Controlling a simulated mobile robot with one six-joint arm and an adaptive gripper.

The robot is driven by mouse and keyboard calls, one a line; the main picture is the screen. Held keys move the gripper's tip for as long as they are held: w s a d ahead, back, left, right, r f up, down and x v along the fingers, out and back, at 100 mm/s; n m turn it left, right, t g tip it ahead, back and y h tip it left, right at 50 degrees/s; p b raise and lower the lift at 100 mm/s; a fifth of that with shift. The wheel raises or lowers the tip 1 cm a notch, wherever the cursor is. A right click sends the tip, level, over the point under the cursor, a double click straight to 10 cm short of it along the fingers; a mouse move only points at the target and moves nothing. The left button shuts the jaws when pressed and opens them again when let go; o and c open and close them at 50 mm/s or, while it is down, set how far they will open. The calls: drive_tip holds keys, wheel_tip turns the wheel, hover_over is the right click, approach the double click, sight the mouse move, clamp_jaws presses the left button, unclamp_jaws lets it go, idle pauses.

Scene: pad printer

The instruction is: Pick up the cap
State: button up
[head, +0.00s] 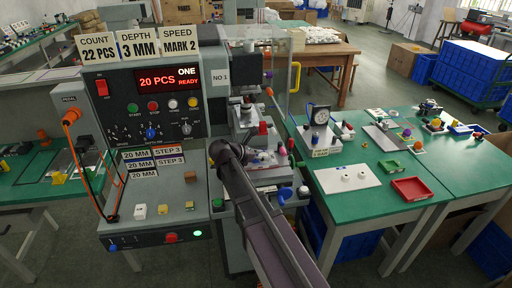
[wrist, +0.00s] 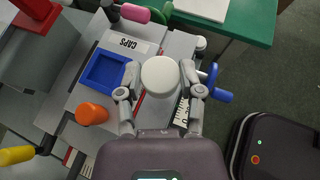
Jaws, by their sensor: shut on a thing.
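The cap (wrist: 160,76) is a round white piece in the middle of the wrist view. My gripper (wrist: 160,85) is shut on it, with one finger on its left side and one on its right. The cap is seen from its top, above the machine's small grey ledge. A blue square tray (wrist: 103,71) lies to the left of the cap, beside a label reading CAPS (wrist: 129,43). In the head view my arm covers the spot, and I cannot make out the gripper or the cap there.
An orange round piece (wrist: 91,113) sits left of my gripper, and a blue handle (wrist: 218,95) is close on its right. The pad printer (head: 150,95) stands on the left. A green table (head: 395,205) on the right holds a red tray (head: 411,188) and a white sheet (head: 345,179).

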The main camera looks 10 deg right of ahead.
drive_tip(key=s, duration=0.8)
drive_tip(key=shift+r+p, duration=0.3)
drive_tip(key=shift+r, duration=0.05)
drive_tip(key=shift+a, duration=0.1)
idle(0.3)
